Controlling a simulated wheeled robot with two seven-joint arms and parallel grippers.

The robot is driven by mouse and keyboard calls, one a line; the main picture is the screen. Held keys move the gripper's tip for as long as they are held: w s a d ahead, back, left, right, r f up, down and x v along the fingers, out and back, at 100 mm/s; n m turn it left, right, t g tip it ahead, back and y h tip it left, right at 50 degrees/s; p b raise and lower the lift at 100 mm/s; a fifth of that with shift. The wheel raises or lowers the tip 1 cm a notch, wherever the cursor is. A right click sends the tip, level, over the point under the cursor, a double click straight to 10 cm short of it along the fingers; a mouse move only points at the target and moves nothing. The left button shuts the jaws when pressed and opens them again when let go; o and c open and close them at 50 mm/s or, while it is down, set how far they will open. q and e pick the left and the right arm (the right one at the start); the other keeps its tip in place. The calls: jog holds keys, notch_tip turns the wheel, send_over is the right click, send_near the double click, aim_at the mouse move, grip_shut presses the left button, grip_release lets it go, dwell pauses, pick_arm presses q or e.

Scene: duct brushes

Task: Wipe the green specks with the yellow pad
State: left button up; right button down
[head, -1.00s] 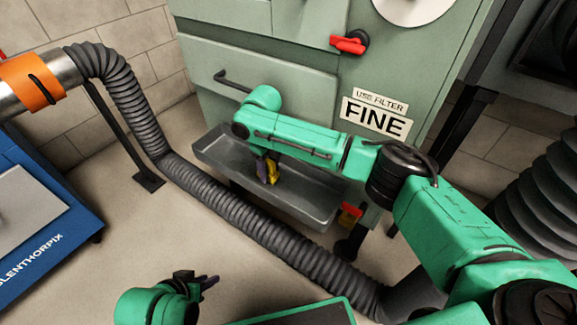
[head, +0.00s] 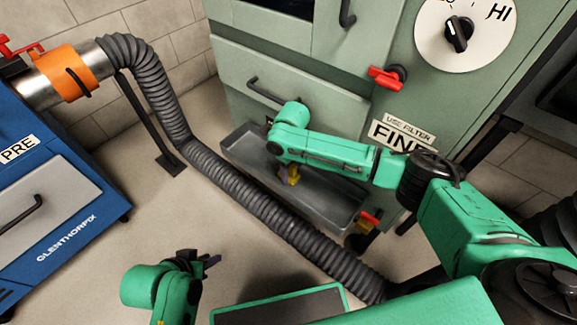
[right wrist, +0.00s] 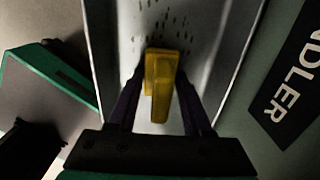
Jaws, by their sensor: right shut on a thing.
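The yellow pad (right wrist: 161,80) is held between the fingers of my right gripper (right wrist: 158,92), which is shut on it. In the head view the pad (head: 293,175) shows low inside the grey tray (head: 328,213), below my right wrist. Small dark specks (right wrist: 172,22) dot the tray floor just beyond and beside the pad in the right wrist view; their green colour is hard to make out. I cannot tell whether the pad touches the floor. My left gripper (head: 211,262) is far from the tray, at the lower left; its finger gap is unclear.
A green cabinet (head: 310,75) with a drawer handle (head: 265,95) stands directly behind the tray. A ribbed grey hose (head: 240,195) runs along the tray's near side. A blue machine (head: 75,170) stands at left. Open floor lies between it and the hose.

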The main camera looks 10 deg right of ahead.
aim_at(314, 193)
jog(key=s+d+p, duration=0.3)
jog(key=shift+f+p, duration=0.2)
jog(key=shift+p, duration=0.1)
jog(key=shift+s+d+f, duration=0.25)
jog(key=shift+s+d, duration=0.05)
jog(key=shift+s, duration=0.1)
jog(key=p, duration=0.1)
jog(key=s+d+p, duration=0.1)
jog(key=p, duration=0.1)
jog(key=shift+s+d+r, duration=0.2)
jog(key=shift+s+r, duration=0.1)
jog(key=shift+s+d+p, duration=0.2)
jog(key=shift+s+p, duration=0.1)
jog(key=shift+p, duration=0.15)
jog(key=shift+s+d+f, duration=0.1)
jog(key=shift+s+f, duration=0.05)
jog(key=shift+f, duration=0.1)
jog(key=r+p, duration=0.6)
jog(key=shift+w+a+r, duration=0.15)
jog(key=shift+w+a, duration=0.1)
